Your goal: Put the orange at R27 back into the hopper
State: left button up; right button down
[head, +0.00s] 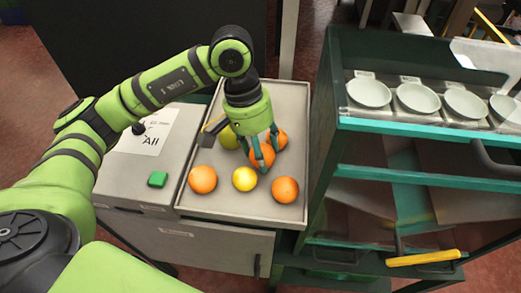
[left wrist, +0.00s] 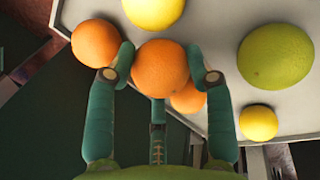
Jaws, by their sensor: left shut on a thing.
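My left gripper (head: 264,160) is over the grey tray (head: 226,208) in the head view, fingers pointing down. It is shut on an orange (head: 262,156), which also shows between the fingertips in the left wrist view (left wrist: 160,68). I cannot tell whether the held orange touches the tray. Other oranges (head: 203,179), (head: 285,189) lie at the tray's near side, and another (head: 282,138) is just behind the gripper. No R27 label is readable, and I cannot tell which part is called the hopper. My right gripper is not in view.
A yellow fruit (head: 245,179) and a green fruit (head: 228,138) lie in the tray; the green one is partly behind the gripper. A cabinet with a green button (head: 158,179) stands left. A rack with several pale dishes (head: 417,97) stands right.

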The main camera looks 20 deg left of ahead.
pick_arm(q)
jog(key=shift+f+p, duration=0.3)
jog(key=shift+f, duration=0.65)
jog(key=shift+f+b, duration=0.3)
jog(key=shift+b, duration=0.05)
jog(key=o, duration=1.2)
jog(key=shift+r, duration=0.1)
